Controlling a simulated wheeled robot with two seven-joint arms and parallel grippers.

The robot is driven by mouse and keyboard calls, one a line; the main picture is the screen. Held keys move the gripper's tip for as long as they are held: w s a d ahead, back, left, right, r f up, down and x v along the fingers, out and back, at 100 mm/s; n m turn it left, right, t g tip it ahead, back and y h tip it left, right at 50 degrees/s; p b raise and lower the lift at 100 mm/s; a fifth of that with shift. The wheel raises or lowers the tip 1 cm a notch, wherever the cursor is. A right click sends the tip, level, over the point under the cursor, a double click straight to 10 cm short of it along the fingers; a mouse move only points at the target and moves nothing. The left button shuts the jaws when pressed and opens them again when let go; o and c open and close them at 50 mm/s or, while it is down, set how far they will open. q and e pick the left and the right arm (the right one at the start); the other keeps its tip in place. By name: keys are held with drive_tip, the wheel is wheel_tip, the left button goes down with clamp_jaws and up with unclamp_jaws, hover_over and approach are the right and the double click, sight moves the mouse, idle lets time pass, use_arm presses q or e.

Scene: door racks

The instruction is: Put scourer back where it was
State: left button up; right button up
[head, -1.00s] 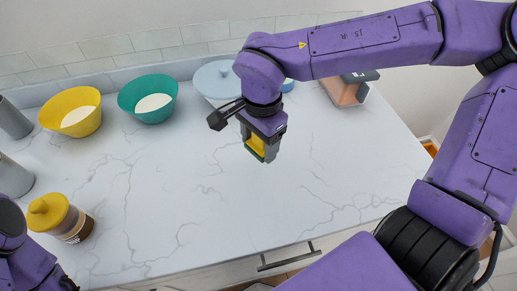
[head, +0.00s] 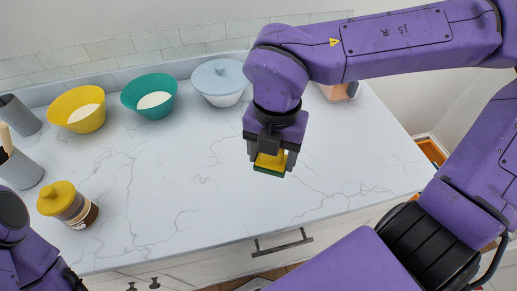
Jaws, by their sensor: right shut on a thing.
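The scourer (head: 270,163) is a small yellow block with a dark green underside. My right gripper (head: 271,158) is shut on it and points down, holding it over the middle-right of the white marbled counter (head: 190,190). The fingers cover the scourer's sides. I cannot tell the exact gap between scourer and counter. My left arm shows only at the lower left edge; its gripper is out of the picture.
A yellow-lidded jar (head: 68,203) and grey cups (head: 20,170) stand at left. A clear container (head: 338,91) is partly hidden behind my right arm. The counter's middle is clear.

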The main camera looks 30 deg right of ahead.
drive_tip(key=shift+s+m, duration=0.2)
drive_tip(key=shift+m, duration=0.6)
drive_tip(key=shift+s+r+m, duration=0.15)
drive_tip(key=shift+s+m, duration=0.05)
drive_tip(key=shift+m, duration=0.2)
drive_tip(key=w+d+f, duration=0.1)
drive_tip(key=w+f, duration=0.2)
drive_tip(key=w, duration=0.1)
drive_tip(key=w+d+f+p, duration=0.1)
drive_tip(key=w+f, duration=0.2)
drive_tip(key=w, duration=0.1)
drive_tip(key=w+d+f+p, duration=0.1)
drive_tip(key=w+d+f, duration=0.1)
drive_tip(key=w+f, duration=0.1)
drive_tip(key=shift+w, duration=0.7)
drive_tip(key=shift+w+f, duration=0.2)
drive_tip(key=shift+f, duration=0.1)
wheel_tip(320, 180, down, 2)
drive_tip(key=shift+w+f+p, duration=0.1)
drive_tip(key=shift+f+p, duration=0.15)
drive_tip(key=shift+p, duration=0.55)
drive_tip(key=shift+f, duration=0.5)
